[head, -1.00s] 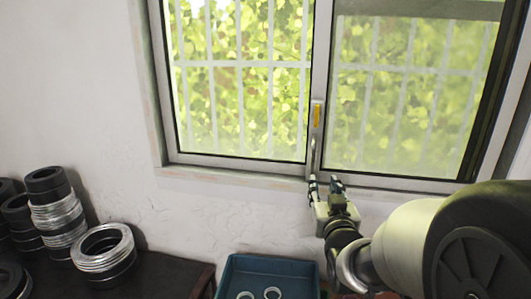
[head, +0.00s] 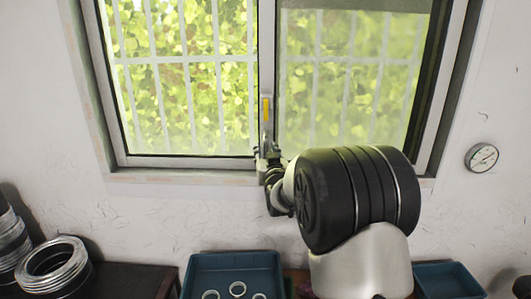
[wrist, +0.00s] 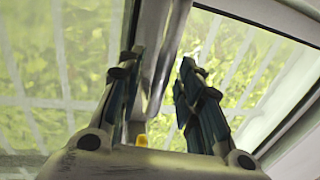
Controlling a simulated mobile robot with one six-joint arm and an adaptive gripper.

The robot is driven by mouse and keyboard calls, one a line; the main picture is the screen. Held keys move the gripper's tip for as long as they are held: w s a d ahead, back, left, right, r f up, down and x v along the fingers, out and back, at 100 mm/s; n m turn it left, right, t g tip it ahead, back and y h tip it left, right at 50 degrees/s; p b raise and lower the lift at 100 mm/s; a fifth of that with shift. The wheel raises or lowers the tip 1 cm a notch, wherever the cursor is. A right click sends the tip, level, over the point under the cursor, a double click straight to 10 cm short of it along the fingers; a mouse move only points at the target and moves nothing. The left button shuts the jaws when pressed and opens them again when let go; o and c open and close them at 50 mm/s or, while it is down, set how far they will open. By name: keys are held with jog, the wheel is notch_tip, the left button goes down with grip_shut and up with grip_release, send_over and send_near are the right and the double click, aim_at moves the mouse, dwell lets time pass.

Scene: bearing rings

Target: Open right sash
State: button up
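The window has a left sash (head: 185,75) and a right sash (head: 350,80), both showing foliage and bars behind glass. An upright stile (head: 266,50) stands between them, with a yellow mark (head: 266,108) and a slim handle below it. My gripper (head: 268,152) is at the lower end of this stile, under the yellow mark. In the wrist view, the two fingers (wrist: 160,90) are spread apart. The yellow mark (wrist: 141,140) shows low between the fingers.
A round gauge (head: 481,158) hangs on the wall to the right. Below are a blue bin (head: 234,262) with several rings, another blue bin (head: 447,280) at right, and stacked metal rings (head: 52,268) at left. The wall under the sill is bare.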

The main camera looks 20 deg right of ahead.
jog(key=shift+w, duration=0.2)
grip_shut()
dwell(0.4)
dwell(0.3)
